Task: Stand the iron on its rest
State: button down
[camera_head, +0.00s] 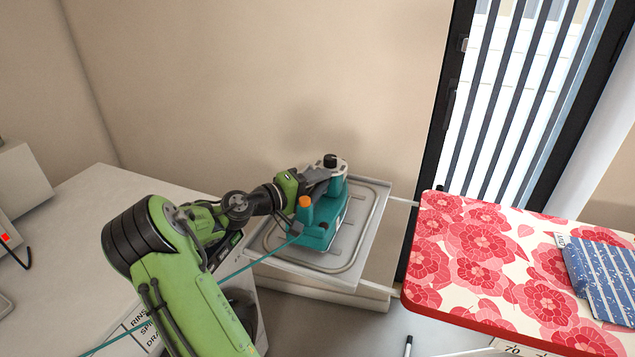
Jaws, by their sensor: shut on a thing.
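The teal iron (320,228) with an orange knob and grey-black parts is over the metal rest (367,237), a square tray with a raised rim. I cannot tell from this view whether the iron's sole touches the tray. My gripper (325,176) is at the top of the iron, shut on its handle; the fingertips are partly hidden by the iron and the arm. My green arm reaches in from the lower left and covers part of the rest's left side. A teal cord runs from the iron toward the lower left.
A floral ironing board (485,262) stands to the right, with a folded blue patterned cloth (603,278) on it. A pale counter (62,240) is at left. A wall is behind the rest, and a window with vertical bars is at upper right.

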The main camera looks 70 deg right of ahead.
jog(key=shift+s+f+b, duration=0.1)
jog(key=shift+f+b, duration=0.25)
dwell(0.6)
jog(key=c, duration=0.6)
grip_release()
jog(key=shift+c, duration=0.2)
jog(key=shift+o, duration=0.3)
jog(key=shift+f, duration=0.2)
jog(key=p+v, duration=0.4)
jog(key=v, duration=1.2)
